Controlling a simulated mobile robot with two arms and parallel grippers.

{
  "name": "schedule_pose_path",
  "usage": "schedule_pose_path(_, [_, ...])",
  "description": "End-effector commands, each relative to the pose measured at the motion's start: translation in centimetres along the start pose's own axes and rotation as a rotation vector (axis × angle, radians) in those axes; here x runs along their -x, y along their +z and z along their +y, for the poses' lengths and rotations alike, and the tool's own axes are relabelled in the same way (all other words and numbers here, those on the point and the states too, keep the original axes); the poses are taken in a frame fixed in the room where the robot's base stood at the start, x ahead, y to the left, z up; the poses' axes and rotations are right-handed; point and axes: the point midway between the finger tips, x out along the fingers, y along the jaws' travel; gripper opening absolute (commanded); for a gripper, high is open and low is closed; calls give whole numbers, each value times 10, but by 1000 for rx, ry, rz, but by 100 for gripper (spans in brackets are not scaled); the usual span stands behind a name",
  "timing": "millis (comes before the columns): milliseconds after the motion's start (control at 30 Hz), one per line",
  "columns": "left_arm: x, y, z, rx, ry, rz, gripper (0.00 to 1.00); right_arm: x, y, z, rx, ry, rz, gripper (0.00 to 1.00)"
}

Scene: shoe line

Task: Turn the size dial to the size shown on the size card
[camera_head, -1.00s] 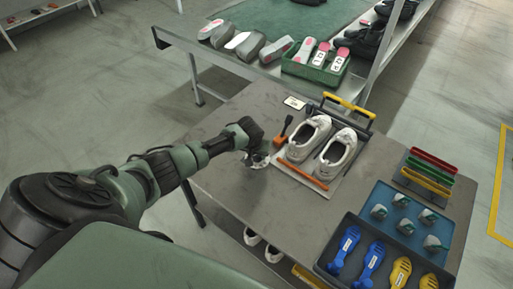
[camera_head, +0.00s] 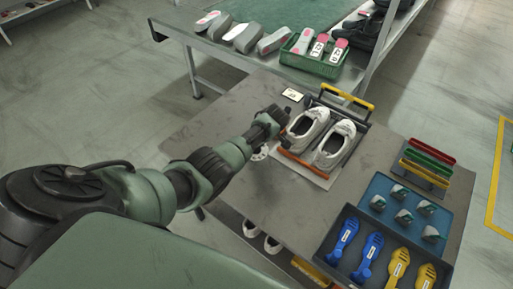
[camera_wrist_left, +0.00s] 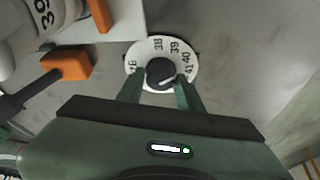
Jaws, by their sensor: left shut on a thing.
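The size dial (camera_wrist_left: 174,46) is a white ring with dark numbers, seen in the left wrist view with its dark knob (camera_wrist_left: 158,70) in the middle. My left gripper (camera_wrist_left: 160,86) is shut on the knob, one finger on each side. In the head view the dial (camera_head: 260,154) shows partly beside my arm, and my fingers are hidden. The size card (camera_head: 293,95) lies at the table's back; its print is too small to read. My right gripper is out of view.
White shoes (camera_head: 333,147) stand on a mat right of my gripper. An orange block with a dark handle (camera_wrist_left: 66,66) is close by the dial. A pale surface marked 39 (camera_wrist_left: 44,12) shows in the wrist view. Trays (camera_head: 381,185) fill the table's right side.

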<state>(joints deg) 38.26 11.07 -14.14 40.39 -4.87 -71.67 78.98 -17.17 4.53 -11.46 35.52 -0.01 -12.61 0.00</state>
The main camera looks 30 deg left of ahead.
Motion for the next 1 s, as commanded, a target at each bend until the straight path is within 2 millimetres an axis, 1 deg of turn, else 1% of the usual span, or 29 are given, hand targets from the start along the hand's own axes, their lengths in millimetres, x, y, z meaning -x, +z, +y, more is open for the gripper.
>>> schedule_pose_path(33, [-4,1,2,43,-15,0,0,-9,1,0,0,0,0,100])
schedule_pose_path(100, [-4,1,3,101,-39,0,0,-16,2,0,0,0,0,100])
schedule_pose_path(300, [-4,1,3,250,-101,1,0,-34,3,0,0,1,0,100])
schedule_pose_path(500, [-3,-1,3,361,-148,1,0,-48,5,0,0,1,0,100])
schedule_pose_path(700, [-2,-2,3,426,-175,3,0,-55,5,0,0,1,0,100])
schedule_pose_path(1000, [0,-2,3,457,-188,2,0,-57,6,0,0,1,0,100])
